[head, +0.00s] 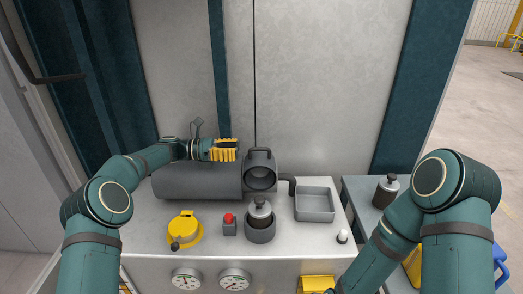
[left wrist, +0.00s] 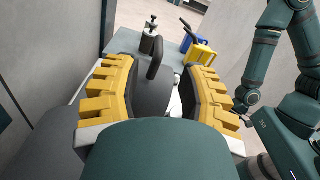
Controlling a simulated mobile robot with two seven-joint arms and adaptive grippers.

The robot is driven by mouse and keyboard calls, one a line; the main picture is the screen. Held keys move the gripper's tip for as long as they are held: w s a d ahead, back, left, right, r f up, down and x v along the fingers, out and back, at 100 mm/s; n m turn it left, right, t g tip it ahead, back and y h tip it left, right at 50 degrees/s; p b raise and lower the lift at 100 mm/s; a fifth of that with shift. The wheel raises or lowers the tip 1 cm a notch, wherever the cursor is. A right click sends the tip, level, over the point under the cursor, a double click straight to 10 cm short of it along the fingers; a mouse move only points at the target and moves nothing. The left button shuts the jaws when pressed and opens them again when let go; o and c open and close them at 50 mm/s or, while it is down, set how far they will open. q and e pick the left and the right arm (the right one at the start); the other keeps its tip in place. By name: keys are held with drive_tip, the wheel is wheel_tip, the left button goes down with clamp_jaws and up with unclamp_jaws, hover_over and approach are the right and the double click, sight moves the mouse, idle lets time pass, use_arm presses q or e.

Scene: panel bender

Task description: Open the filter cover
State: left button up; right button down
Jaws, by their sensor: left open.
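The filter housing (head: 198,181) is a dark grey cylinder lying along the back of the grey worktop. At its right end is a round dark cover (head: 259,181) with a loop handle (head: 260,153) on top; a round recess faces me there. My left gripper (head: 235,150) is above the housing, just left of the handle, with its yellow fingers open. In the left wrist view, the dark handle (left wrist: 155,58) stands between the two spread fingers, apart from both. Contact is not visible.
A yellow round cap (head: 186,231), a red button (head: 229,219), a grey cup with a bottle (head: 260,230) and a shallow tray (head: 314,207) stand in front. A bottle (head: 385,191) stands on the side table. Cabinet panels close off the back.

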sight(252, 149)
use_arm(q)
drive_tip(key=d, duration=0.8)
drive_tip(key=shift+d, duration=0.2)
drive_tip(key=shift+c, duration=0.4)
clamp_jaws()
